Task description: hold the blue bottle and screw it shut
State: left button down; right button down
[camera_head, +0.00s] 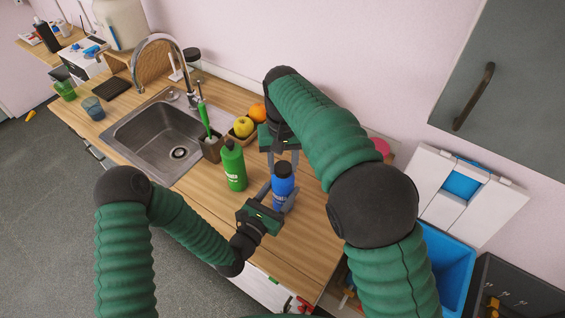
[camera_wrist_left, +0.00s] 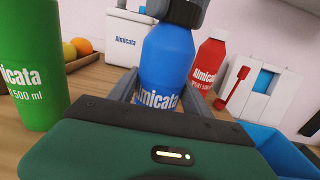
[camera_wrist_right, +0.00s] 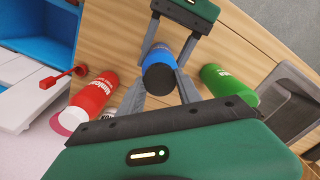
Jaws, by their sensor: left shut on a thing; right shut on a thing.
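The blue bottle (camera_head: 281,190) stands upright on the wooden counter, with a dark cap (camera_head: 283,169) on its top. My left gripper (camera_head: 278,195) is shut on the bottle's body; the left wrist view shows its fingers on both sides of the blue bottle (camera_wrist_left: 167,62). My right gripper (camera_head: 284,166) reaches down from behind and is shut on the cap. In the right wrist view the cap (camera_wrist_right: 158,79) sits between its fingertips. I cannot tell how tightly the cap is seated on the neck.
A green bottle (camera_head: 234,168) stands close left of the blue one. A red bottle (camera_wrist_left: 208,66) stands behind to the right. The sink (camera_head: 160,138) lies left, fruit (camera_head: 243,126) lies at the back, and a blue bin (camera_head: 447,262) is at the right. The front counter is clear.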

pick_arm(q)
jog(key=shift+d, duration=0.1)
pick_arm(e)
jog(key=shift+w+m, duration=0.1)
jog(key=shift+m, duration=0.3)
jog(key=c, duration=0.7)
grip_release()
jog(key=shift+c, duration=0.2)
notch_tip(320, 180, up, 12)
jog(key=shift+a, duration=0.1)
pick_arm(q)
jog(key=shift+c, duration=2)
grip_release()
